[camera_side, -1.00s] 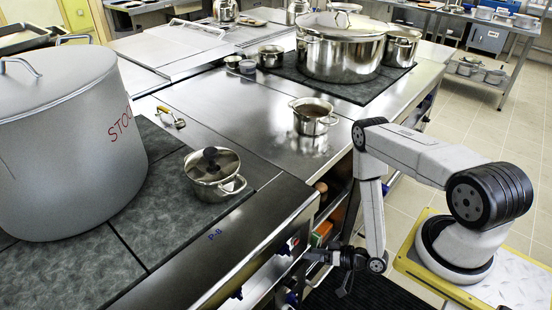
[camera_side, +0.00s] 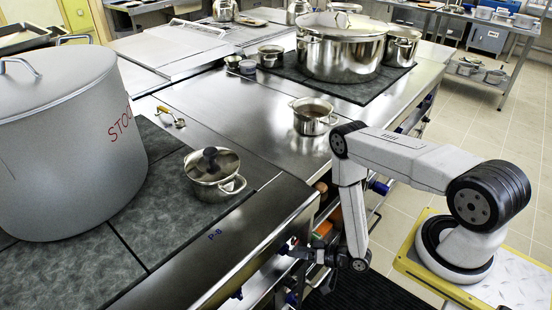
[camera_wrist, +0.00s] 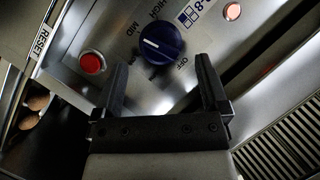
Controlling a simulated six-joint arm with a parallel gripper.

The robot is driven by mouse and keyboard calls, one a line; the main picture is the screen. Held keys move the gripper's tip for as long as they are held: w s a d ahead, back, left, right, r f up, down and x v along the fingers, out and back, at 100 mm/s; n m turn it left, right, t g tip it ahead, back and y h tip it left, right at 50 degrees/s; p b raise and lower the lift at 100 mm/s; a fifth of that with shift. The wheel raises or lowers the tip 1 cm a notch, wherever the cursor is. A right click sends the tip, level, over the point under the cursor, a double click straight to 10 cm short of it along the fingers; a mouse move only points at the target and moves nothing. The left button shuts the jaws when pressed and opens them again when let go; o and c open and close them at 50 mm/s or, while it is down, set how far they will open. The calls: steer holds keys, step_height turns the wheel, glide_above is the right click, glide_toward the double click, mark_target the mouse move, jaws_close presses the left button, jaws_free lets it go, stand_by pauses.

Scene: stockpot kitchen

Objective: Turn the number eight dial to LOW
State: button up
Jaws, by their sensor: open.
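The blue dial (camera_wrist: 162,44) is on the metal front panel, with HIGH, MID and OFF printed around it and an 8 label nearby. Its white mark points left in the wrist view, a little below MID. No LOW label can be read. My gripper (camera_wrist: 160,62) is open, with one black finger to each side of the dial's lower part in the picture. In the side view my gripper (camera_side: 293,251) is at the panel below the P-8 mark, largely covering the dial (camera_side: 283,248).
Another blue knob (camera_side: 237,293) is farther along the panel. A lidded pot (camera_side: 214,175) and a large stockpot (camera_side: 60,150) stand on the hob above.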

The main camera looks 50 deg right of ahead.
mark_target(285, 251)
steer(key=shift+x, duration=1.6)
steer(key=c, duration=1.3)
steer(key=shift+o, duration=0.2)
steer(key=shift+n+h, duration=0.3)
steer(key=n+h, duration=0.1)
steer(key=n, duration=0.1)
steer(key=n+h, duration=0.1)
steer(key=shift+a+r+g+h, duration=0.1)
steer(key=shift+a+g+h, duration=0.2)
steer(key=shift+g, duration=0.1)
steer(key=n+h, duration=0.2)
steer(key=n, duration=0.1)
steer(key=shift+n+h, duration=0.3)
